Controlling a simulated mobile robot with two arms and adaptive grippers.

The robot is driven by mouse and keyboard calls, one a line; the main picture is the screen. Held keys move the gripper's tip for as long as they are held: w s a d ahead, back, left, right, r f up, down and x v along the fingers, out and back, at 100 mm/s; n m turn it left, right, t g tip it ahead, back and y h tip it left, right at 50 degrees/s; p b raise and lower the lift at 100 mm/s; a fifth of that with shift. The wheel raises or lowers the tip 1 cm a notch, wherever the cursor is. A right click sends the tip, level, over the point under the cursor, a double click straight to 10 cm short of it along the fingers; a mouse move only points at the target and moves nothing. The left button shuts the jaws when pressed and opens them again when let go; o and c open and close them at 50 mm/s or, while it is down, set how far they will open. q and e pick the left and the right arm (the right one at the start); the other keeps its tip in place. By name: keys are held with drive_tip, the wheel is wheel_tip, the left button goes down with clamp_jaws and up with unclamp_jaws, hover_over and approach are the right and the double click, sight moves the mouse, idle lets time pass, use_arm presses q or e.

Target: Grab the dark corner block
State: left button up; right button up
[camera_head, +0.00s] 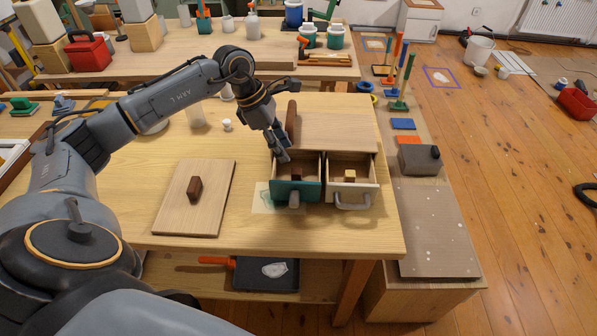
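A small dark block (297,175) lies inside the open teal-fronted drawer (287,190) of a small wooden cabinet (335,128) on the workbench. Another dark brown block (194,188) lies on a pale wooden board (221,203) to the left. I cannot tell which of the two is the corner block. My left gripper (283,157) points down at the back left of the teal drawer, up and left of the block in it. It looks apart from that block. Its fingers are too small to tell whether they are open. My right gripper is not in view.
The open cream-fronted drawer (367,191) beside the teal one holds a light block (349,176). A brown upright piece (291,118) stands at the cabinet's left edge. A white knob-like item (227,125) stands further back. The bench between the board and the cabinet is mostly clear.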

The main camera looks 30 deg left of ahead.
sight(296, 171)
use_arm(q)
drive_tip(key=x, duration=0.3)
drive_tip(key=shift+d, duration=0.1)
drive_tip(key=p+x, duration=0.1)
drive_tip(key=x, duration=0.2)
drive_tip(key=shift+f, duration=0.1)
drive_tip(key=shift+p+x, duration=0.5)
drive_tip(key=shift+x, duration=0.7)
drive_tip(key=shift+f, duration=0.4)
drive_tip(key=shift+d+f, duration=0.1)
drive_tip(key=c, duration=0.6)
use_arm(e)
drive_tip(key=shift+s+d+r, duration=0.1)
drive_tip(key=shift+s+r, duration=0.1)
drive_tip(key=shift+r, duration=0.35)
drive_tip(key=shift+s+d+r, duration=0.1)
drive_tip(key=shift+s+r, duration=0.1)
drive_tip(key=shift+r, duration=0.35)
